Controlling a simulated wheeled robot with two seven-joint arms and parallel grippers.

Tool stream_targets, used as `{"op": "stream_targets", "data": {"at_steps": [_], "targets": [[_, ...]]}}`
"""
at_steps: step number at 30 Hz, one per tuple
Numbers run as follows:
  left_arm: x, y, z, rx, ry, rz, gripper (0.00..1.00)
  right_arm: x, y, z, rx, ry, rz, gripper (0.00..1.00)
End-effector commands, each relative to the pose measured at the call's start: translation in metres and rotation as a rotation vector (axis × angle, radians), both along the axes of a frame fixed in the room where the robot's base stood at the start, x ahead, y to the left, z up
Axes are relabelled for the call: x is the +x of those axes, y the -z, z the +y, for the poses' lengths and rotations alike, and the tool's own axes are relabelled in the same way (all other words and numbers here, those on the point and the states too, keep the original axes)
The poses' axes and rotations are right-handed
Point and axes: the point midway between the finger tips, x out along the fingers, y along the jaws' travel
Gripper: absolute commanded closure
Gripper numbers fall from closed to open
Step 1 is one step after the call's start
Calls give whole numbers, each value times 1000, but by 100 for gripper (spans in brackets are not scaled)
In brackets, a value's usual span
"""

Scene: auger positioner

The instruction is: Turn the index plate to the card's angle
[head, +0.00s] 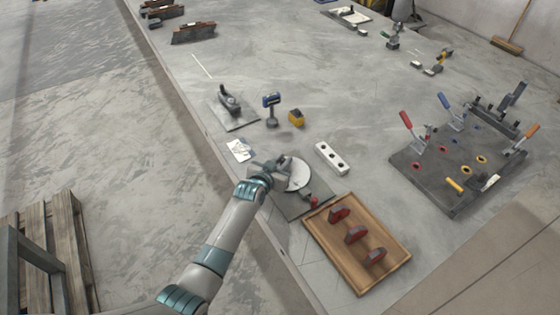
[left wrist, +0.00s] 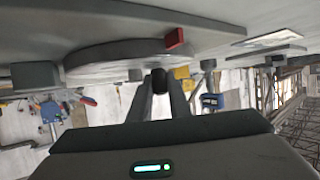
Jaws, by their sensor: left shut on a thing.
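The index plate (head: 299,174) is a pale round disc on a dark base plate (head: 290,207) near the table's front edge. My left gripper (head: 272,170) is at the disc's left side and covers part of it. In the left wrist view the disc (left wrist: 115,55) shows edge-on, and the two fingers (left wrist: 159,88) are shut on a small dark round handle beside it. A small red part (left wrist: 174,39) shows at the disc's edge. The card (head: 239,150) lies left of the plate; its marks are too small to read. My right gripper is not in view.
A wooden tray (head: 318,238) with red-and-dark pieces stands close to the right. A white block with holes (head: 331,158) lies behind it. A clamp fixture (head: 425,165) is at far right.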

Motion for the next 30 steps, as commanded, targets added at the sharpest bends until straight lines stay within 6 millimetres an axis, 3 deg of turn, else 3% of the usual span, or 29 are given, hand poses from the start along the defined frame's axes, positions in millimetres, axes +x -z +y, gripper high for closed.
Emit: {"op": "stream_targets", "data": {"at_steps": [5,6,20,30], "targets": [[0,0,0,-2,1,0,100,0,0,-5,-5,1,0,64],[0,0,0,-2,1,0,76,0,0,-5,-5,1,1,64],[-3,0,1,-1,0,0,75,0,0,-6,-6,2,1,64],[-26,-10,10,-2,0,-2,75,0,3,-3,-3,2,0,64]]}}
